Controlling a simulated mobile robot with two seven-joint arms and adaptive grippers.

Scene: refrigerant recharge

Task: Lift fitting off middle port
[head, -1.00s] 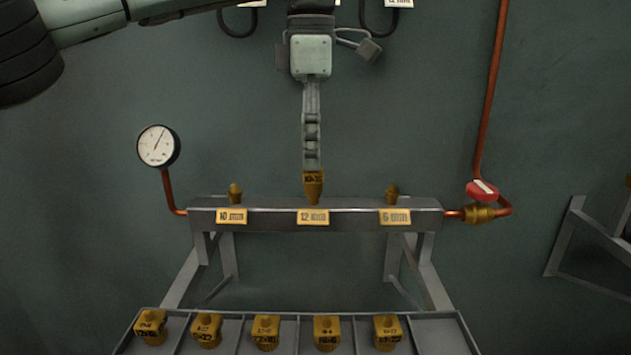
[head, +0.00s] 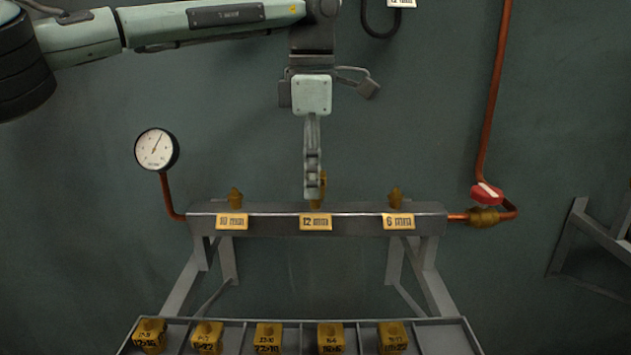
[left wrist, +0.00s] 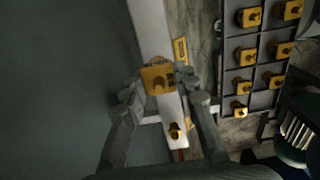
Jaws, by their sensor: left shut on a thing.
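The brass fitting (head: 323,183) is at the middle port (head: 316,204), above the 12 mm label (head: 316,222). My left gripper (head: 313,190) comes down from above and is shut on the fitting; a finger hides most of it in the head view. In the left wrist view the fitting (left wrist: 158,78) sits between the two fingertips. A little of the port shows below it; I cannot tell whether they touch.
The grey manifold bar (head: 270,222) also carries a left port (head: 235,197) and a right port (head: 395,196). A gauge (head: 156,149) is at left, a red valve (head: 486,194) at right. A divided tray (head: 237,333) in front holds several brass fittings.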

